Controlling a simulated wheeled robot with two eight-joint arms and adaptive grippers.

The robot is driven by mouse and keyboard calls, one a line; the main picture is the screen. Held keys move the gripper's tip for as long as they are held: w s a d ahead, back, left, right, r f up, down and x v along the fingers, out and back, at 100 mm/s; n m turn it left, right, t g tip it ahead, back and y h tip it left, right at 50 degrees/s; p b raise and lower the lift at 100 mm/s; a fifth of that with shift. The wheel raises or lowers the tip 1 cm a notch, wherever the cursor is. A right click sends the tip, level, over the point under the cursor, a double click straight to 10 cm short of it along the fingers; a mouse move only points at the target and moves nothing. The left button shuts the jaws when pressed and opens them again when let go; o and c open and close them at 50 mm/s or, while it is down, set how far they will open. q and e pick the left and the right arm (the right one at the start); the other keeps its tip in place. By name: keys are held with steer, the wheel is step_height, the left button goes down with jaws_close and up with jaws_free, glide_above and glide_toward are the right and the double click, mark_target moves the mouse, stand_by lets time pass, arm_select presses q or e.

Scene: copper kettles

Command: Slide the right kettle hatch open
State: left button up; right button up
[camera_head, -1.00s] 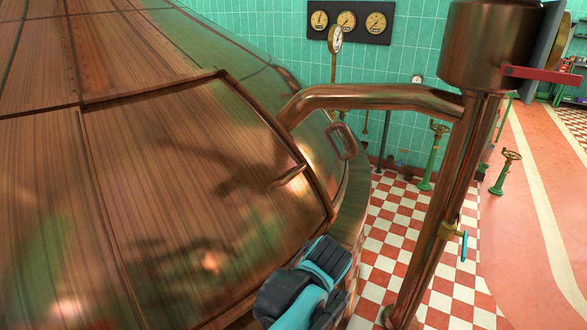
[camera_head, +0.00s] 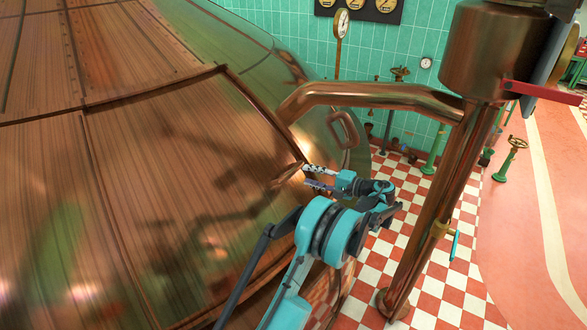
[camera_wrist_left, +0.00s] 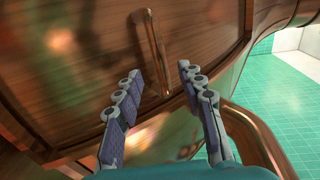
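The copper kettle (camera_head: 40,70) fills the left of the head view. Its hatch (camera_head: 170,170) is a large wood-grained, reflective copper panel with a raised edge. A slim bar handle (camera_head: 284,178) sits near the hatch's right edge. My left gripper (camera_head: 308,175) is just right of this handle, fingers apart and pointing at it. In the left wrist view, the handle (camera_wrist_left: 152,50) stands ahead of the open fingers (camera_wrist_left: 159,72), roughly in line with the gap. Nothing is between the fingers; I cannot tell whether they touch the handle. My right gripper is not in view.
A copper loop (camera_head: 344,129) is on the kettle's side beyond the hatch.

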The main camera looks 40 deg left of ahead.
mark_target(294, 171)
arm_select(q)
steer(key=a, duration=0.2)
steer(key=a+b, duration=0.1)
steer(key=a, duration=0.2)
steer(key=a+f, duration=0.1)
steer(key=a, duration=0.1)
steer(key=shift+s+a+f, duration=0.1)
steer(key=shift+s+a, duration=0.15)
steer(key=shift+s, duration=0.15)
jaws_close()
